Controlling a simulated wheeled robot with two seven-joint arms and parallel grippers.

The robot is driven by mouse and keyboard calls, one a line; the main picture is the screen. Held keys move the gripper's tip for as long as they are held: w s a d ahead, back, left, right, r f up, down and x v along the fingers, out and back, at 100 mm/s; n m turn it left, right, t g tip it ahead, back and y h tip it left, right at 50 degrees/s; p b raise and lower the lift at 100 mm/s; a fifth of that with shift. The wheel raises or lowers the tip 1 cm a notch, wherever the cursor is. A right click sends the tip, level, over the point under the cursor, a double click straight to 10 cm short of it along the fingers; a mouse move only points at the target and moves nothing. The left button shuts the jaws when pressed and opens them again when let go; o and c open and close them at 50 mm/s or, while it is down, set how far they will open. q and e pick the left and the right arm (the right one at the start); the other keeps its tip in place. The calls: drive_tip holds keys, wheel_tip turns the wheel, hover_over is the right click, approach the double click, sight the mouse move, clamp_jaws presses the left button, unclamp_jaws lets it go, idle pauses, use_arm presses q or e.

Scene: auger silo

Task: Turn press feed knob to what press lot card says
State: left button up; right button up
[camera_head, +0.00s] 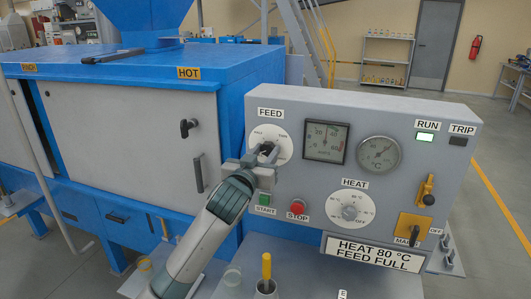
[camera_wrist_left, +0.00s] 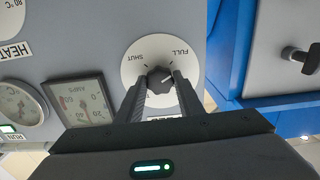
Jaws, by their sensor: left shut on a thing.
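The FEED knob (camera_wrist_left: 160,80) is a dark knob on a round white dial (camera_wrist_left: 132,72) at the panel's upper left. The wrist view shows the words SHUT and FULL on the dial; its other lettering is partly covered by my fingers. A pale mark on the knob points up and right in that view, roughly towards the FULL side; the exact setting is unclear. My left gripper (camera_head: 266,152) is shut on the knob, one finger each side. The lot card (camera_head: 373,253) below the panel reads HEAT 80 °C FEED FULL. My right gripper is not in view.
The grey panel (camera_head: 455,125) also carries an AMPS meter (camera_head: 325,142), a °C gauge (camera_head: 378,154), a HEAT knob (camera_head: 350,208), a START button (camera_head: 264,199) and a red STOP button (camera_head: 298,207).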

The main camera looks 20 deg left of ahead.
use_arm(q)
drive_tip(key=n, duration=0.3)
drive_tip(key=shift+p, duration=0.3)
drive_tip(key=o, duration=1.1)
drive_tip(key=shift+s+f+b, duration=0.1)
drive_tip(key=shift+s+b, duration=0.3)
drive_tip(key=shift+s, duration=0.45)
drive_tip(key=s, duration=1.5)
drive_tip(key=shift+s+a, duration=0.3)
drive_tip(key=shift+s, duration=0.05)
